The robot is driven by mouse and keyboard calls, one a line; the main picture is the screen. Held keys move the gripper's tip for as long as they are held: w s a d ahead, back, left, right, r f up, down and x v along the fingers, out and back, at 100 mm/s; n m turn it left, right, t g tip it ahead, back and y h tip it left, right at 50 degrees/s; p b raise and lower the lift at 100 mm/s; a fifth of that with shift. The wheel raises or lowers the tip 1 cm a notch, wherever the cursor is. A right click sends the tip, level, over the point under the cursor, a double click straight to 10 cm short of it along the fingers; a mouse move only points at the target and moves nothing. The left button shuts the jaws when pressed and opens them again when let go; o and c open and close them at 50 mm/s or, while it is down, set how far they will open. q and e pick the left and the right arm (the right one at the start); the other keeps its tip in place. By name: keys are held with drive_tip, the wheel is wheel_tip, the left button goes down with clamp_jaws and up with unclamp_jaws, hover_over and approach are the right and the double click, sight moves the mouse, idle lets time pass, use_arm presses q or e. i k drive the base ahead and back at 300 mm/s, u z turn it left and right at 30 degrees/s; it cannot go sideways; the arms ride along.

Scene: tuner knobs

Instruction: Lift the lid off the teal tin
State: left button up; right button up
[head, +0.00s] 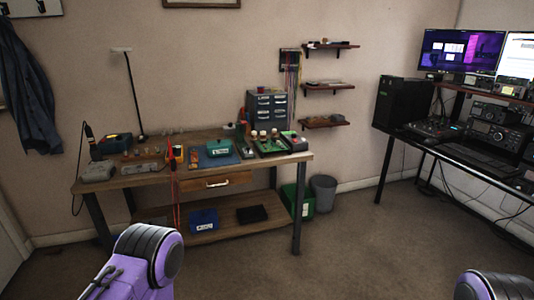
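The teal tin (219,149) is a small box on a blue mat (206,161) on top of the wooden workbench, across the room from me. It appears closed with its lid on, though it is too small to make out the lid's seam. Only purple and black links of my arms show, at the bottom left-centre and the bottom right corner. Neither gripper is in view, and nothing of mine is near the tin.
The workbench (140,181) also bears a grey drawer cabinet (267,110), a green board (270,147) with knobs, and several tools. Bins (323,193) stand to its right. A radio desk (450,150) is at the right. The floor (300,272) before me is clear.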

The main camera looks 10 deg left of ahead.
sight(219, 142)
drive_tip(key=u, duration=0.85)
drive_tip(key=i, duration=1)
